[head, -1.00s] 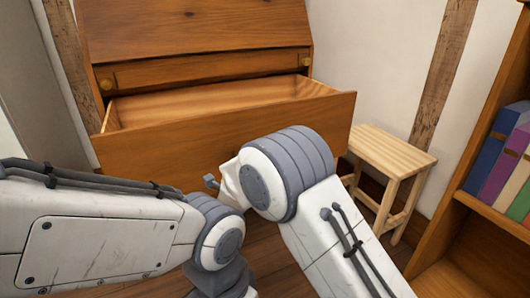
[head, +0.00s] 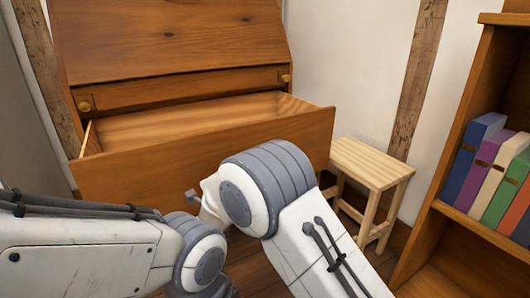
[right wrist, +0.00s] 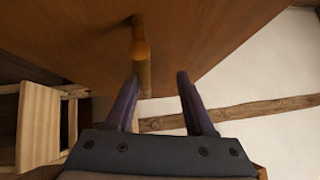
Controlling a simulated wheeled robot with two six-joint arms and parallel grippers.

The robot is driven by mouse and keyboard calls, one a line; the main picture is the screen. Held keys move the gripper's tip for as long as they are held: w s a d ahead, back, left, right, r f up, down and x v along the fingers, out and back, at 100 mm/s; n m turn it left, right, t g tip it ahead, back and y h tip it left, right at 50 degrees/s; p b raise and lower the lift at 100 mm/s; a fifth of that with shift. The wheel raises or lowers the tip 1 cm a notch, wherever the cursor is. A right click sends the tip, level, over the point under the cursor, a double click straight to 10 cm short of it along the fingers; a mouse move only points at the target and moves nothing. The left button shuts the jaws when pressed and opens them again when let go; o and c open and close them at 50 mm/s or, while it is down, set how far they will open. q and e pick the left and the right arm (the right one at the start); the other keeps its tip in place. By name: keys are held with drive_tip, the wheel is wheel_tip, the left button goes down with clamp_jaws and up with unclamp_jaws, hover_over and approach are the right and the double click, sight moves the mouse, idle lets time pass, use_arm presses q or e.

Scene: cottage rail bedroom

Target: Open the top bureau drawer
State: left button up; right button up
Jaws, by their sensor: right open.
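The top bureau drawer (head: 205,160) stands pulled well out in the head view, below the bureau's slanted wooden front (head: 170,45). Its bare wooden inside (head: 190,122) shows. My right arm covers part of the drawer front, and its gripper is largely hidden there. In the right wrist view, my right gripper (right wrist: 158,85) is open, with its two dark fingers near the drawer front (right wrist: 75,30). A brass-coloured knob (right wrist: 141,45) sticks out near the left finger; I cannot tell whether they touch. My left forearm shows, but its gripper is out of view.
A small wooden stool (head: 372,165) stands right of the bureau; it also shows in the right wrist view (right wrist: 38,125). A bookcase (head: 445,230) with several coloured books stands at the far right. A narrow strip of floor shows between the stool and my right arm.

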sight(246, 146)
wheel_tip(246, 146, up, 4)
drive_tip(key=shift+f+p, duration=0.15)
drive_tip(key=shift+p, duration=0.55)
use_arm(q)
wheel_tip(246, 146, up, 7)
drive_tip(key=p, duration=0.4)
drive_tip(key=shift+f, duration=0.15)
use_arm(e)
drive_tip(key=s+d+r, duration=0.5)
drive_tip(key=d, duration=0.5)
drive_tip(key=shift+s+d+r, duration=0.15)
drive_tip(key=shift+s+r, duration=0.15)
drive_tip(key=shift+r, duration=0.1)
drive_tip(key=shift+f, duration=0.1)
